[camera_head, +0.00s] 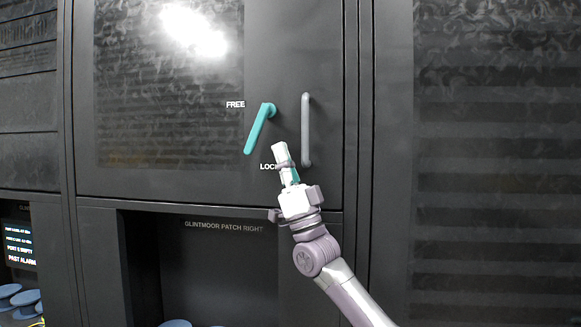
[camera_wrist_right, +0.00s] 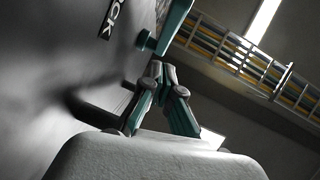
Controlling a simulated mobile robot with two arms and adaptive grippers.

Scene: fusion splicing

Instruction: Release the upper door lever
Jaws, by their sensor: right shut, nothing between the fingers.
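The teal door lever (camera_head: 259,131) is on the dark upper door (camera_head: 215,185). Its pivot is at the upper right and its arm slants down and left, between the FREE label (camera_head: 235,104) and the partly covered LOCK label (camera_head: 267,167). My right gripper (camera_head: 281,150) is shut and empty, below and right of the lever's free end, apart from it in the head view. In the right wrist view the lever (camera_wrist_right: 174,25) shows beyond the closed fingertips (camera_wrist_right: 162,70); contact cannot be told. My left gripper is out of view.
A grey vertical door handle (camera_head: 306,130) stands right of the lever, close to my right gripper. Below the door is a dark open bay marked GLINTMOOR PATCH RIGHT (camera_head: 224,226). A lit screen (camera_head: 19,244) is at the lower left. A cable tray (camera_wrist_right: 245,60) shows in the right wrist view.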

